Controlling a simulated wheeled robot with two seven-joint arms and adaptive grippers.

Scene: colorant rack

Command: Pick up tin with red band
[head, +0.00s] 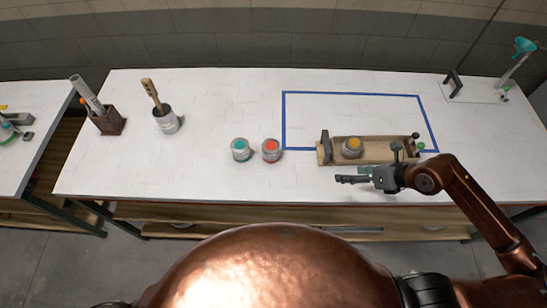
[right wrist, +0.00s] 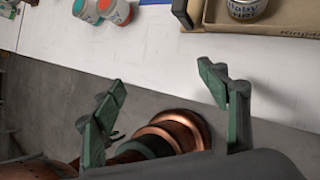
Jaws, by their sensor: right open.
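The tin with the red band (head: 271,150) stands upright on the white table, with a red-orange top, left of the wooden tray. In the right wrist view it shows at the top left (right wrist: 116,10), partly cut off by the frame edge. A tin with a teal top (head: 240,150) stands just left of it, also in the right wrist view (right wrist: 88,10). My right gripper (head: 345,179) is open and empty near the table's front edge, right of the red tin and in front of the tray. Its fingers show apart in the right wrist view (right wrist: 160,85). My left gripper is not seen.
A wooden tray (head: 375,160) holds a yellow-topped tin (head: 352,148) and sits partly inside a blue tape outline (head: 284,112). A pot with a brush (head: 166,122) and a dark holder (head: 110,121) stand at the left. Table space around the red tin's front is clear.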

